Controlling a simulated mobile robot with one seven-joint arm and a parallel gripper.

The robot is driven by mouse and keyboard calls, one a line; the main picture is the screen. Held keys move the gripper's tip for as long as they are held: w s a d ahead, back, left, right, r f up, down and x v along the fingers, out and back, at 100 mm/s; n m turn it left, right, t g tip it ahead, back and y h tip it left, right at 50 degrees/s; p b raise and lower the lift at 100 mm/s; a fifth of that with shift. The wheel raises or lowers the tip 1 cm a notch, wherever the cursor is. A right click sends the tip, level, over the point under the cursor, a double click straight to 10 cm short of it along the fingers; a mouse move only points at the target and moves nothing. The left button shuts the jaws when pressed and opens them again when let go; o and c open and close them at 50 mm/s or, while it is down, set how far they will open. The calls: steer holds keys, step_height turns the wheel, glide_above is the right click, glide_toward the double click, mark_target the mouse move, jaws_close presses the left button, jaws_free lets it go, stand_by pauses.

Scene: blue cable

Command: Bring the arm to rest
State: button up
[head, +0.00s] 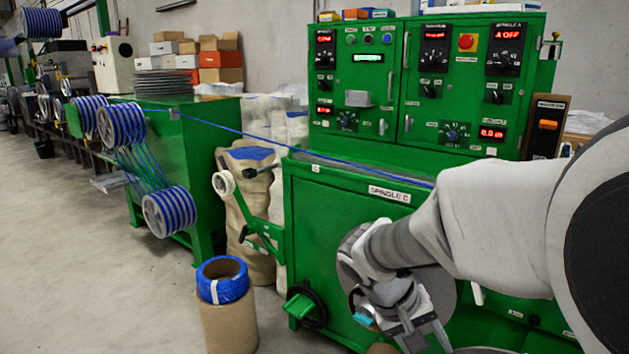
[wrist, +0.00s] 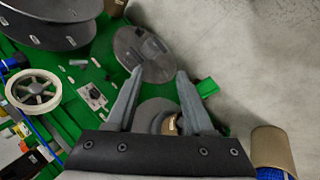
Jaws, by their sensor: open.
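My gripper (head: 428,338) hangs low in front of the green machine in the head view, at the lower right. My pale arm reaches in from the right edge and bends down to it. In the wrist view the two grey fingers of my gripper (wrist: 160,73) stand apart with nothing held between them. Beyond them a grey disc (wrist: 143,52) shows on the green machine. How far the fingertips are from the machine, I cannot tell.
The green machine (head: 345,215) with its control panels fills the right. A cardboard tube (head: 229,328) with a blue coil (head: 222,279) stands on the floor left of my gripper. A blue cable (head: 250,134) runs from the spools (head: 122,124). Bare floor (head: 70,260) lies at left.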

steer(key=s+a+r+t+y, duration=0.2)
steer(key=s+r+t+y, duration=0.15)
steer(key=s, duration=0.25)
steer(key=s+a+r+t+y, duration=0.2)
steer(key=s+a+r+y, duration=0.1)
steer(key=s+r, duration=0.25)
step_height(320, 180, up, 18)
steer(key=p, duration=1.9)
steer(key=shift+s+d+r+g, duration=0.15)
steer(key=shift+s+d+g, duration=0.1)
steer(key=shift+s+g, duration=0.1)
